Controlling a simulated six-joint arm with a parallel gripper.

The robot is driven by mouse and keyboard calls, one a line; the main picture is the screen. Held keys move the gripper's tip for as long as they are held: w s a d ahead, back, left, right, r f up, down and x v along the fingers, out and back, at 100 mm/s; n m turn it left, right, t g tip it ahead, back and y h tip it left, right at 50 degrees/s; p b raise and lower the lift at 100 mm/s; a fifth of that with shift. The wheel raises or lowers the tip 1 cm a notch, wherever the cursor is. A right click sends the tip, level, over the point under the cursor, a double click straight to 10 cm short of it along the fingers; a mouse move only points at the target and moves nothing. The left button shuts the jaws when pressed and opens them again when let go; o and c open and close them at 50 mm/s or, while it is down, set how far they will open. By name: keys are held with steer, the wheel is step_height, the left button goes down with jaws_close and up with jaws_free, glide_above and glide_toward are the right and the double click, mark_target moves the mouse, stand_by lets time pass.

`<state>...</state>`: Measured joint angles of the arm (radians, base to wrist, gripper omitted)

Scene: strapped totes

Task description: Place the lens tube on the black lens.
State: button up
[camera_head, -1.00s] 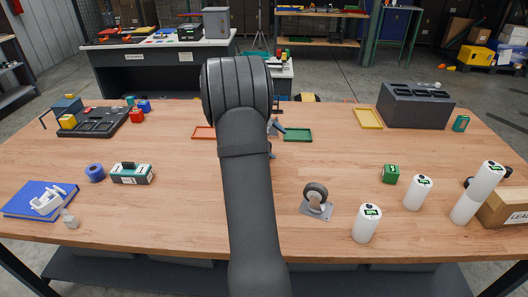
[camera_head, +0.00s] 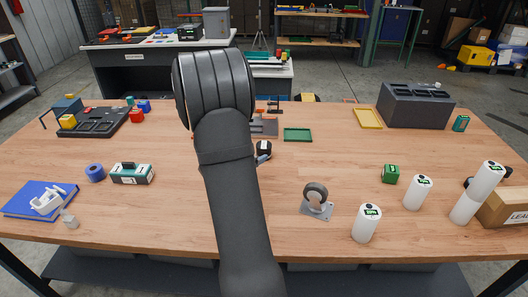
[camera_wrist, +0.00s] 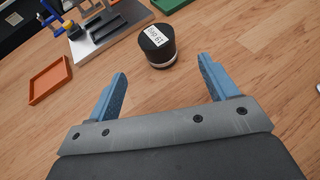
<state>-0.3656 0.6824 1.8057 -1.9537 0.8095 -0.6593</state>
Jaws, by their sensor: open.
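A short black cylinder (camera_wrist: 157,45) with a white label on top and a pale band at its base stands upright on the table; it looks like the black lens. In the head view the cylinder (camera_head: 264,147) is just right of my arm. My gripper (camera_wrist: 162,68) is open and empty, its blue fingers apart, with the cylinder beyond the fingertips and not between them. I cannot make out a separate lens tube; my arm hides part of the table.
A metal plate with black bars and a blue clamp (camera_wrist: 100,28) stands behind the cylinder. An orange tray (camera_wrist: 50,80) lies to its left, a green tray (camera_head: 298,135) to its right. A caster (camera_head: 316,200) and several white cylinders (camera_head: 366,224) stand front right.

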mark_target(266, 145)
steer(key=x, duration=0.7)
steer(key=shift+w+d, duration=0.15)
steer(key=shift+w, duration=0.15)
steer(key=x, duration=0.5)
steer(key=shift+w+r, duration=0.15)
steer(key=shift+w, duration=0.3)
steer(key=c, duration=1.4)
steer(key=shift+o, duration=0.2)
steer(key=shift+r, duration=0.1)
